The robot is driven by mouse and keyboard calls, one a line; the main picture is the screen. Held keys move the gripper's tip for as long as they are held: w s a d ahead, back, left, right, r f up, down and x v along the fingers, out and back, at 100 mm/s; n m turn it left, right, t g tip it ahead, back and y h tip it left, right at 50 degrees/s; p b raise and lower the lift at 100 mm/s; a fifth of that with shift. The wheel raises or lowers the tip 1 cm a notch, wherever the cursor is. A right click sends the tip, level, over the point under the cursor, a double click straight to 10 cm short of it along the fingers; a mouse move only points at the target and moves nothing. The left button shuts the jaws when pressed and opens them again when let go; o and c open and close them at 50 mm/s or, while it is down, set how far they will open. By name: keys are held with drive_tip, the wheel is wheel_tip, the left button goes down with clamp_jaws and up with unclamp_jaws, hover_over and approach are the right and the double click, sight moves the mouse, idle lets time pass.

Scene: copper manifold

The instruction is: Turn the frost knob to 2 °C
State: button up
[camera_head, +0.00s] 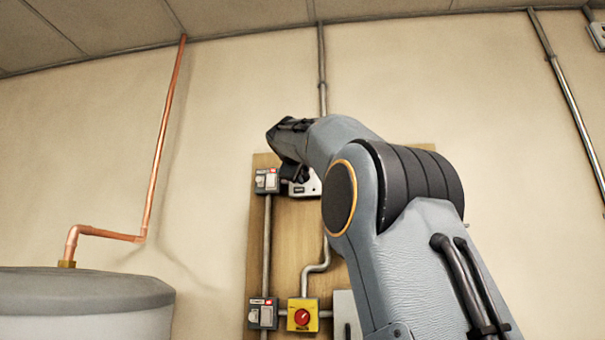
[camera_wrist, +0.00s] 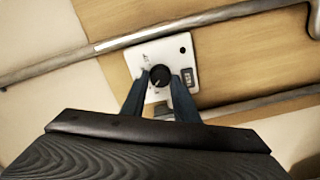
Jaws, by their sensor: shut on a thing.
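The frost knob (camera_wrist: 160,76) is a round black dial with a pale pointer mark on a white control plate (camera_wrist: 178,50). In the wrist view my gripper (camera_wrist: 160,84) has one finger on each side of the knob and is shut on it. The plate has a small dark display window beside the knob; its reading and the scale marks are too small to read. In the head view the white plate (camera_head: 311,187) shows only in part on the wooden board, and my arm hides the knob.
The wooden board (camera_head: 285,240) carries metal conduits, grey switch boxes (camera_head: 267,181) and a yellow box with a red knob (camera_head: 303,316). A conduit (camera_wrist: 215,18) runs close by the plate. A grey tank (camera_head: 80,295) with a copper pipe (camera_head: 160,150) stands at left.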

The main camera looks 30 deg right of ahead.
drive_tip(key=shift+f+n, duration=0.1)
drive_tip(key=shift+n, duration=2.1)
drive_tip(key=o, duration=1)
drive_tip(key=shift+o, duration=0.2)
drive_tip(key=shift+a, duration=0.1)
drive_tip(key=b+v, duration=0.4)
drive_tip(key=v, duration=0.3)
drive_tip(key=shift+s+a, duration=0.2)
drive_tip(key=shift+s, duration=0.15)
